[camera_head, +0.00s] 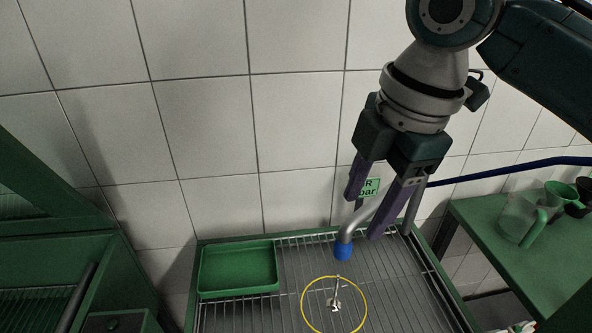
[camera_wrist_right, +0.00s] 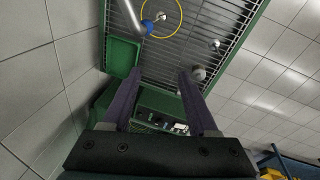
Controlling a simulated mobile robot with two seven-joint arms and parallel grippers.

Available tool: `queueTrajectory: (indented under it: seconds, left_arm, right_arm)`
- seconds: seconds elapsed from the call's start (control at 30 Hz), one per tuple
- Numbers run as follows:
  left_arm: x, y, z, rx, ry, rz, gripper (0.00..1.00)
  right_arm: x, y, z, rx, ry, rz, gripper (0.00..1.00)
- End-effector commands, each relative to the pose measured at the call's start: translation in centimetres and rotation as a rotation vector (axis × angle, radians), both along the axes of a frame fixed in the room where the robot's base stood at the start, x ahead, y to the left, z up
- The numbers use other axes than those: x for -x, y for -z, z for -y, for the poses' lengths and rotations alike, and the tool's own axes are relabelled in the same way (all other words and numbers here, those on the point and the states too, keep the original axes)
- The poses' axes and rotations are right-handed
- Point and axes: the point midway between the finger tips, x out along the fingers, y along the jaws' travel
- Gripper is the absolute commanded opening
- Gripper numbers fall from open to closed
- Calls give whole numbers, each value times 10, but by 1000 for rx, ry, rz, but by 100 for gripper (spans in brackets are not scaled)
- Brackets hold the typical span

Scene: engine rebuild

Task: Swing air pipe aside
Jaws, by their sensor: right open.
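The air pipe (camera_head: 358,218) is a bent grey metal tube with a blue nozzle (camera_head: 343,250). Its nozzle hangs over the wire-rack bench, just above and beside a yellow ring (camera_head: 304,317). My right gripper (camera_head: 364,215) has purple fingers spread apart and comes down from above, overlapping part of the pipe in the head view. In the right wrist view the gripper (camera_wrist_right: 158,75) is open with nothing between its fingertips. There the pipe (camera_wrist_right: 129,16) and blue nozzle (camera_wrist_right: 147,26) lie beyond the fingertips, apparently untouched. My left gripper is not in view.
A small metal part (camera_head: 334,303) stands inside the yellow ring. A green tray (camera_head: 238,290) sits on the rack's left side. A blue hose (camera_head: 510,168) runs along the tiled wall to the right. A green side table (camera_head: 487,238) holds jugs (camera_head: 517,220).

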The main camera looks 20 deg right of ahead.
Motion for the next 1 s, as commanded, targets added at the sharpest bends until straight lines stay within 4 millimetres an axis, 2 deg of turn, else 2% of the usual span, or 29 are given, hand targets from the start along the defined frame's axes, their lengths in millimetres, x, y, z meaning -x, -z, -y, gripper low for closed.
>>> queueTrajectory:
  seconds: [0.03, 0.2, 0.3, 0.43, 0.57, 0.67, 1.0]
  left_arm:
    - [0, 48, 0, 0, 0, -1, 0]
    - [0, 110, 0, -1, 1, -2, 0]
    - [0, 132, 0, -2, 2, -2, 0]
    - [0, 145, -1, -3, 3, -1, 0]
    - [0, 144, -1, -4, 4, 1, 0]
    - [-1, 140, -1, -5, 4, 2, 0]
    - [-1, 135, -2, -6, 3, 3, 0]
  right_arm:
    - [-19, 29, 18, 36, -66, 7, 59]
    - [-55, 30, 65, 88, -265, 4, 59]
    - [-65, 22, 85, 91, -336, 14, 59]
    - [-70, 11, 100, 85, -388, 26, 59]
    - [-72, 9, 103, 80, -408, 30, 59]
    - [-74, 21, 101, 80, -408, 27, 59]
    - [-85, 82, 96, 80, -407, 28, 59]
